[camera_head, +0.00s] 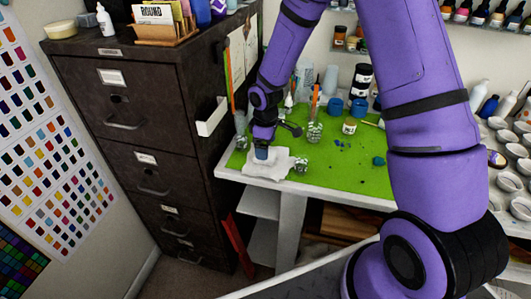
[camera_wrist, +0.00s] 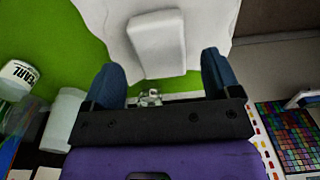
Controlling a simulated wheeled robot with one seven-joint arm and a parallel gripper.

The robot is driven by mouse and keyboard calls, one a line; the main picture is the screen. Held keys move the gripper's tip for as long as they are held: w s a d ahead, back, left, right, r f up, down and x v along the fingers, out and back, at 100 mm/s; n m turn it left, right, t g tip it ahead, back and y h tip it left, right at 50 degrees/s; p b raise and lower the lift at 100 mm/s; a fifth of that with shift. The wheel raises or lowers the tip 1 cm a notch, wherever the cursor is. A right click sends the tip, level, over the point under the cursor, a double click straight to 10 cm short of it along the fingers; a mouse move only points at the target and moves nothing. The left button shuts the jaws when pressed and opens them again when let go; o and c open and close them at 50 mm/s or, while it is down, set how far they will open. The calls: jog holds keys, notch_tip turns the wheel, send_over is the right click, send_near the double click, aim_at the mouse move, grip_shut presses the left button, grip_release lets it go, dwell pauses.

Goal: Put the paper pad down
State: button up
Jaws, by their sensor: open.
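The paper pad (camera_wrist: 157,45) is a small white block with rounded corners in the wrist view. It lies on a crumpled white sheet (camera_wrist: 222,12), which also shows at the near left corner of the green-topped table in the head view (camera_head: 283,163). My gripper (camera_wrist: 163,70) is open, with its two blue fingers apart on either side of the pad's near end. I cannot tell whether either finger touches it. In the head view my gripper (camera_head: 261,153) is low over the sheet and hides most of the pad.
A small patterned glass (camera_head: 301,166) stands just right of the sheet. Another patterned glass (camera_head: 314,133) and a white jar (camera_head: 349,126) stand farther back. A dark filing cabinet (camera_head: 150,130) rises to the left.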

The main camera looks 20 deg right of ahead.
jog(key=s+d+r+m+t, duration=0.15)
jog(key=s+r, duration=0.25)
jog(key=r, duration=0.5)
jog(key=s+d+r+m+h, duration=0.15)
jog(key=s+r, duration=0.25)
jog(key=r, duration=0.5)
jog(key=s+d+r+m+t+y, duration=0.1)
jog(key=s+d+r+m, duration=0.15)
jog(key=r, duration=0.75)
jog(key=s+r+m+t, duration=0.1)
jog(key=s+r+m, duration=0.1)
jog(key=s, duration=0.7)
jog(key=s+d+r+m+t, duration=0.1)
jog(key=s+r+m, duration=0.2)
jog(key=s, duration=0.7)
notch_tip(320, 180, up, 3)
jog(key=shift+d+f+t, duration=0.2)
jog(key=shift+t, duration=0.15)
jog(key=shift+o, duration=0.5)
jog(key=shift+w, duration=0.15)
